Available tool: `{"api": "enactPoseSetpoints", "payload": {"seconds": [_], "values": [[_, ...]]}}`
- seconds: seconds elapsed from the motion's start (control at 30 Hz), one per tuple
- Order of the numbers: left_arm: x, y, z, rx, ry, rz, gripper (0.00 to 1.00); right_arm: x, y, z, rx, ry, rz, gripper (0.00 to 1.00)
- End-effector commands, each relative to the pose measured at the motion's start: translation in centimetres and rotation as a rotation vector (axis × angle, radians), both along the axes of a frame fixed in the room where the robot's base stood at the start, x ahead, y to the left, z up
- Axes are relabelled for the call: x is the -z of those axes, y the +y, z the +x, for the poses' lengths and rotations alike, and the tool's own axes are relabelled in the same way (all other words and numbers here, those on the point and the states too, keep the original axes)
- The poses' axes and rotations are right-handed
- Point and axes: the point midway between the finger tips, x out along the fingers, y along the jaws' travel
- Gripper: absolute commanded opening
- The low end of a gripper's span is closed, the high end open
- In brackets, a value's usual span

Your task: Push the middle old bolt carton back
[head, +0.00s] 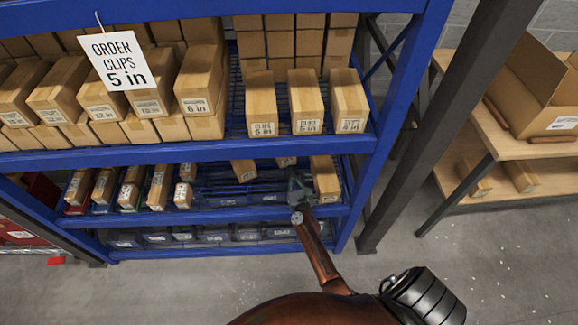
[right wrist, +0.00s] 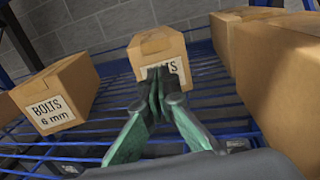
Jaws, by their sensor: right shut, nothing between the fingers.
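The middle bolt carton (right wrist: 152,44) is a brown box with a white label, straight in front of my right gripper (right wrist: 160,80) in the right wrist view. The shut, empty fingertips overlap its label, hiding part of the text, and appear to be against its front face. In the head view, this carton (head: 287,161) shows only partly under the upper shelf edge, and my right gripper (head: 297,184) is at the lower shelf's front. A carton labelled "BOLTS 6 mm" (right wrist: 70,88) stands to the left. My left gripper is out of view.
Another carton stands close on the right (right wrist: 275,70); it sits near the shelf front in the head view (head: 325,182). The blue wire shelf (right wrist: 100,125) is bare between the cartons. A grey block wall (right wrist: 95,25) is behind. The upper shelf edge (head: 200,150) hangs above.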

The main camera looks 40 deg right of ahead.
Motion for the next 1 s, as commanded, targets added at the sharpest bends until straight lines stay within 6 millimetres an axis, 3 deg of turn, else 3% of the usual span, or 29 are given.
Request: {"api": "enactPoseSetpoints", "payload": {"seconds": [0.2, 0.67, 0.83, 1.0], "values": [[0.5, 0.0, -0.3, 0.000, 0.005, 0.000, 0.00, 0.1, -0.9, 2.5, -0.001, 0.000, 0.000, 0.00], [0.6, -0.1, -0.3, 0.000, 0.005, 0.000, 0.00, 0.0, -1.2, 3.0, 0.000, 0.000, -0.001, 0.00], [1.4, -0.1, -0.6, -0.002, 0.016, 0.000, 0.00, 0.1, -2.0, 5.2, 0.000, -0.002, -0.002, 0.00], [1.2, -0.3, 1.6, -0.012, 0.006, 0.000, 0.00, 0.2, -2.7, 6.8, -0.001, 0.001, -0.001, 0.00]]}}
